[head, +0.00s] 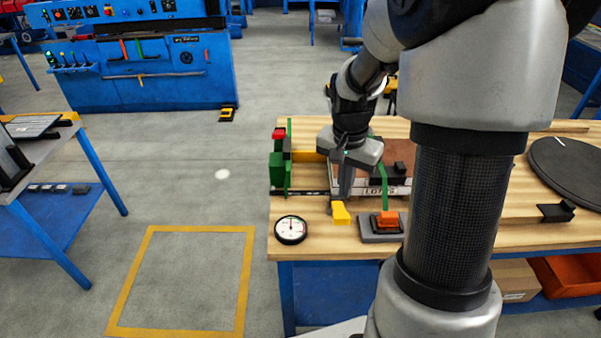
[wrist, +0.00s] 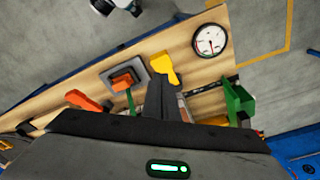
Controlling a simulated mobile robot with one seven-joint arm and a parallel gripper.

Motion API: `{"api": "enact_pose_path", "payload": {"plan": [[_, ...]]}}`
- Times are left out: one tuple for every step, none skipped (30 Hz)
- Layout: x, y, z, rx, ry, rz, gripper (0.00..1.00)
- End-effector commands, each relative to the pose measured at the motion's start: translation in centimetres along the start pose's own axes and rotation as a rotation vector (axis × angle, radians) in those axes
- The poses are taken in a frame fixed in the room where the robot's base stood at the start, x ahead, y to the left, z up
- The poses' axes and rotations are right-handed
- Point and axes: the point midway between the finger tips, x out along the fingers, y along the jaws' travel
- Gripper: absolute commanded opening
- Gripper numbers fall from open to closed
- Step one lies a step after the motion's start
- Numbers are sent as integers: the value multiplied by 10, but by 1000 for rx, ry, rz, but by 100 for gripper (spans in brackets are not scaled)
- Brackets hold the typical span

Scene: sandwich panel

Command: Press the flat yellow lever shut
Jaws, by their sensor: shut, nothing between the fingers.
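The flat yellow lever (head: 341,213) sticks out toward the front edge of the wooden bench, just left of an orange switch on a grey base. It also shows in the wrist view (wrist: 165,67), right by my fingertips. My gripper (head: 338,202) is shut and empty, pointing down just behind the lever; in the wrist view (wrist: 161,82) its closed fingers end beside the lever's inner end. I cannot tell whether they touch it. The lever's inner end is partly hidden by my fingers.
An orange switch (head: 387,220) stands right of the lever, and a round dial (head: 291,230) lies to the left. A green clamp (head: 280,170) stands at the bench's left end. A dark round disc (head: 568,168) lies far right. The bench top (head: 315,209) is clear between dial and lever.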

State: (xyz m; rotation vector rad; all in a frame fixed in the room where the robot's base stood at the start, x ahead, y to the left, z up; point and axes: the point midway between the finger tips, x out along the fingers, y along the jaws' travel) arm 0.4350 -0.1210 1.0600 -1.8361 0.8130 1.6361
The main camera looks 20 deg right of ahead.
Motion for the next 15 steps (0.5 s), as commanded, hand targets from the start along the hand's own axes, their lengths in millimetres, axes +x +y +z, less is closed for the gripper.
{"api": "enact_pose_path", "payload": {"plan": [[7,1,-2,14,-8,5,0],[9,1,-3,20,-10,7,0],[11,1,-4,26,-11,8,0],[12,1,-4,29,-12,8,0],[13,1,-4,31,-13,9,0],[14,1,-5,32,-13,9,0],[14,1,-5,32,-13,9,0],[14,1,-5,32,-13,9,0],[13,1,-5,32,-13,9,0],[13,1,-4,32,-13,9,0],[13,1,-4,31,-13,9,0],[13,1,-4,31,-13,9,0],[13,1,-4,31,-13,8,0],[13,1,-4,31,-13,8,0],[14,1,-4,31,-13,8,0]]}}
